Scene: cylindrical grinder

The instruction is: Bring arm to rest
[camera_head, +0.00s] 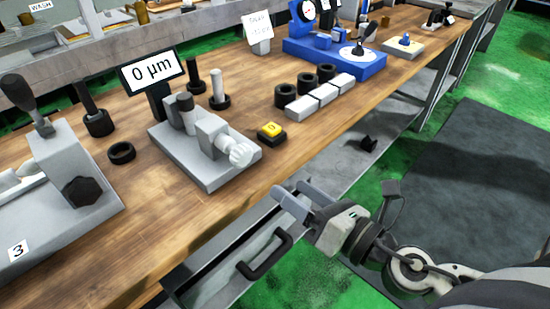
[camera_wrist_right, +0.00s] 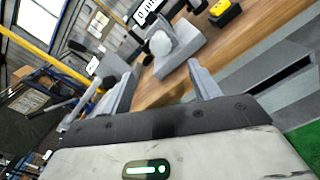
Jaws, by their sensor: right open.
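My right gripper (camera_head: 293,198) is open and empty. In the head view it hangs in front of the wooden bench's front edge, above the grey drawer handle, with its arm coming in from the lower right. In the right wrist view its two spread fingers (camera_wrist_right: 160,90) have nothing between them; the bench and a grey gauge fixture (camera_wrist_right: 172,48) lie beyond. My left gripper is not in the head view.
The wooden bench (camera_head: 210,215) carries a grey measuring fixture (camera_head: 205,165), a "0 µm" display (camera_head: 152,70), a yellow button (camera_head: 271,130), black rings and white blocks (camera_head: 320,95). A drawer handle (camera_head: 265,255) juts out below my right gripper. Green floor and a dark mat (camera_head: 470,190) lie right.

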